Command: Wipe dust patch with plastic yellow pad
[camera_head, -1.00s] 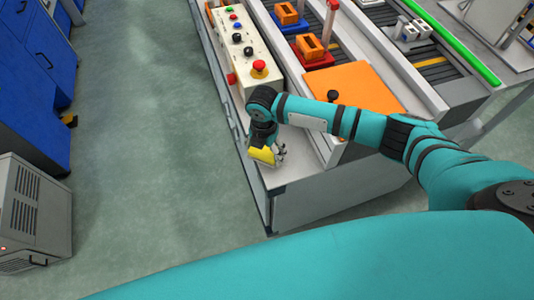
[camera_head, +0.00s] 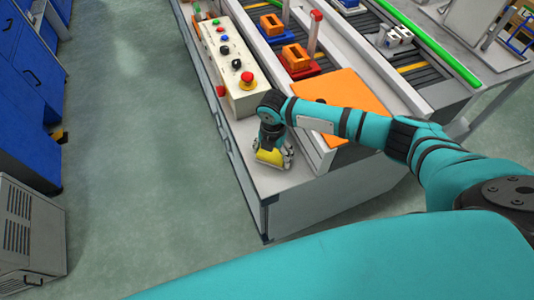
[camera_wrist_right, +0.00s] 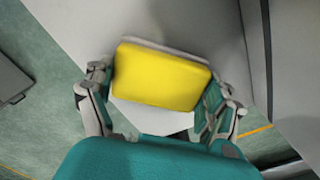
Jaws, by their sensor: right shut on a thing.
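A yellow pad (camera_head: 269,158) is held in my right gripper (camera_head: 273,153) over the near end of the light grey bench top (camera_head: 247,139) in the head view. In the right wrist view the pad (camera_wrist_right: 160,77) sits between the two fingers of the right gripper (camera_wrist_right: 160,104), which is shut on it. I cannot tell whether the pad touches the surface. No dust patch can be made out; the pad and gripper may hide it. My left gripper is not in view.
A control box with a red emergency button (camera_head: 247,80) stands just behind the gripper. An orange panel (camera_head: 345,100) and a raised rail lie to the right, with orange blocks (camera_head: 296,56) on trays beyond. A grey cabinet (camera_head: 30,235) stands on the floor at left.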

